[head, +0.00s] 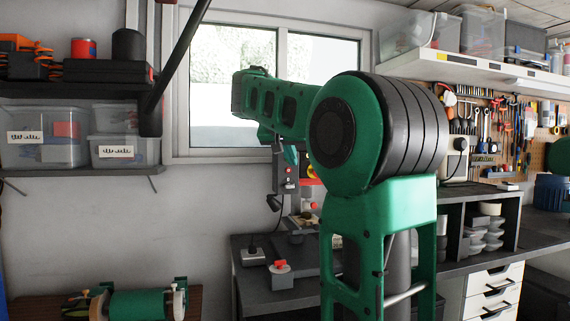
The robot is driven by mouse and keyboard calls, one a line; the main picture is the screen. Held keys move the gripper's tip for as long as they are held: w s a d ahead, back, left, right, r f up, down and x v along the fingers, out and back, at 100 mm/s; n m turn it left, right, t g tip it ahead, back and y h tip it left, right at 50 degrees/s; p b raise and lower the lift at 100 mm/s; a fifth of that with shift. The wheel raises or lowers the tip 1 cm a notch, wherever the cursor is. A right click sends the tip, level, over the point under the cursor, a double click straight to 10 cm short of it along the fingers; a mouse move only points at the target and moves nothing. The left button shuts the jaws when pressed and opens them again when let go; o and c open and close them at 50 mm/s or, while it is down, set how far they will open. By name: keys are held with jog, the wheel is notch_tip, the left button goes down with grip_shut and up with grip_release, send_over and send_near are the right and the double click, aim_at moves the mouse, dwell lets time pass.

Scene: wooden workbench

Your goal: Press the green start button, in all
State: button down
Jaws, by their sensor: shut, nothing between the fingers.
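A small drill-press-like machine (296,199) stands on the dark bench behind my green arm. A small red spot (289,170) and a red-and-yellow control (308,172) show on its front. I cannot make out a green start button; that part of the machine is tiny and partly covered by my arm. My arm reaches left in front of the window and then bends back towards the machine. I cannot make out my gripper's fingers or whether they touch anything. A dark upright bar shows just left of the red spot, and I cannot tell what it belongs to.
A box with a red knob (280,269) sits at the front of the dark bench (262,298). A green cylindrical device (138,304) lies on a wooden surface at lower left. Shelves with clear bins (42,146) hang at left. A white drawer unit (492,292) stands at right.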

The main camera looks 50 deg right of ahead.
jog(key=shift+w+d, duration=0.5)
jog(key=shift+w, duration=0.25)
jog(key=shift+w+d, duration=0.1)
dwell(1.6)
jog(key=shift+w+d, duration=0.1)
jog(key=shift+w, duration=0.1)
jog(key=shift+w+d, duration=0.2)
jog(key=shift+w, duration=0.1)
dwell(0.7)
jog(key=shift+s, duration=0.1)
jog(key=shift+s+a, duration=0.4)
jog(key=shift+s, duration=0.2)
dwell(0.3)
jog(key=s+a, duration=0.1)
jog(key=s, duration=0.1)
jog(key=s+a, duration=0.1)
jog(key=s, duration=0.1)
jog(key=shift+s+a, duration=0.1)
jog(key=shift+a, duration=0.25)
